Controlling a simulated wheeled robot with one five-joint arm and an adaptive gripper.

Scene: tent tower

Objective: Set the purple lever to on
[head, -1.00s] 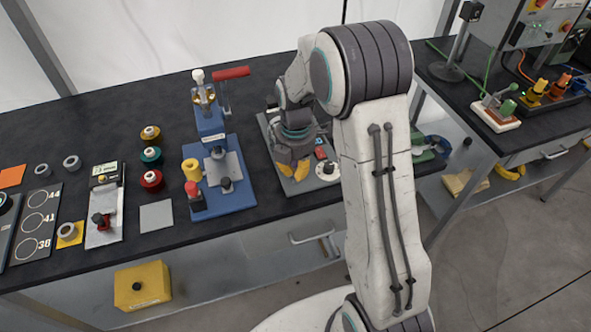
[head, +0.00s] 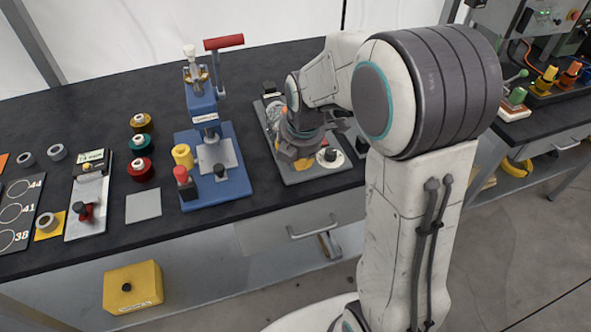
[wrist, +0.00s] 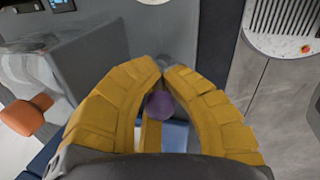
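The purple lever's round knob (wrist: 160,106) shows in the wrist view between the yellow fingers of my gripper (wrist: 163,68). The fingertips nearly meet just beyond the knob, so the fingers close around it. The lever's shaft is mostly hidden. In the head view my gripper (head: 302,160) is low over a grey panel (head: 320,175) on the bench, and the purple knob is hidden there by my arm. The lever's position and its on mark cannot be made out.
A blue press (head: 240,188) with a red handle (head: 223,42) stands just left of the panel. A white round dial (head: 330,158) is right of my gripper. In the wrist view a grey housing with an orange paddle (wrist: 22,115) is at the left.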

